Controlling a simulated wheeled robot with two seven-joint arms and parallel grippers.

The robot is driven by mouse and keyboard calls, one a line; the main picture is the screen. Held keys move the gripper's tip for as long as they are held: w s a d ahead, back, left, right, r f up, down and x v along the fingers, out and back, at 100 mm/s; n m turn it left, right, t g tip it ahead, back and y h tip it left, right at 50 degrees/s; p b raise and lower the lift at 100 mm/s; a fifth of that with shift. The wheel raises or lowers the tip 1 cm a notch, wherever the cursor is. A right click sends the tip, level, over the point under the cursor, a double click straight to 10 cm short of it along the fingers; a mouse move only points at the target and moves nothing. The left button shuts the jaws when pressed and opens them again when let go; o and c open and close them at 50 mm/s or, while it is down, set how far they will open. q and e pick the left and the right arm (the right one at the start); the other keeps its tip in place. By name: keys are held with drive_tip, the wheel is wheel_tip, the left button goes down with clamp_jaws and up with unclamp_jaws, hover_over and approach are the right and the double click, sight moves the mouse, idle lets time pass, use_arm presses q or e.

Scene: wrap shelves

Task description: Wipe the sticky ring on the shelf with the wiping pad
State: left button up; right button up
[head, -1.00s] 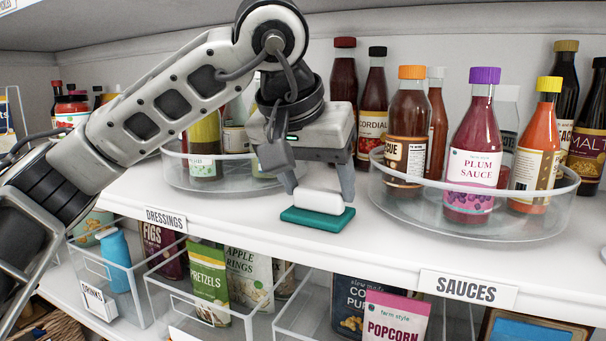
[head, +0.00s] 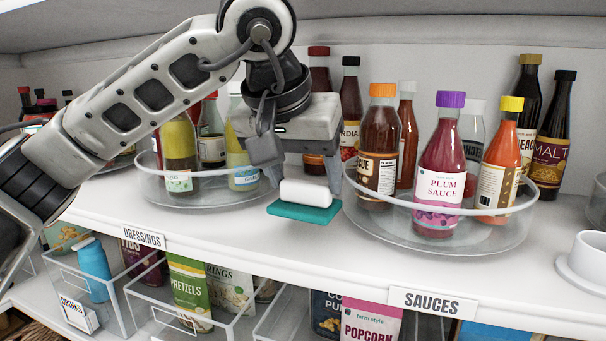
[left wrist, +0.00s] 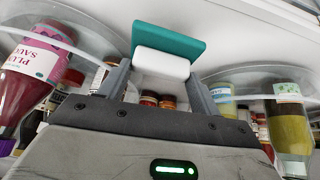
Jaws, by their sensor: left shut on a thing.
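My left gripper (head: 306,178) is shut on the white grip of the wiping pad (head: 305,211), which has a teal base. The pad is at or just above the white shelf (head: 230,237), between the two clear turntables; I cannot tell whether it touches. In the left wrist view the pad (left wrist: 170,45) sits between the two fingers (left wrist: 160,85). No sticky ring can be made out in either view; the pad and arm may cover part of the shelf. My right gripper is not in view.
A clear turntable (head: 430,235) with sauce bottles, including plum sauce (head: 441,170), stands close right of the pad. Another turntable (head: 205,200) with dressing bottles stands left. A white cup-like item (head: 588,262) is at the far right. Shelf front is clear.

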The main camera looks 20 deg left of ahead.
use_arm(q)
drive_tip(key=shift+r, duration=1.05)
drive_tip(key=shift+r, duration=0.15)
drive_tip(key=shift+r, duration=1.4)
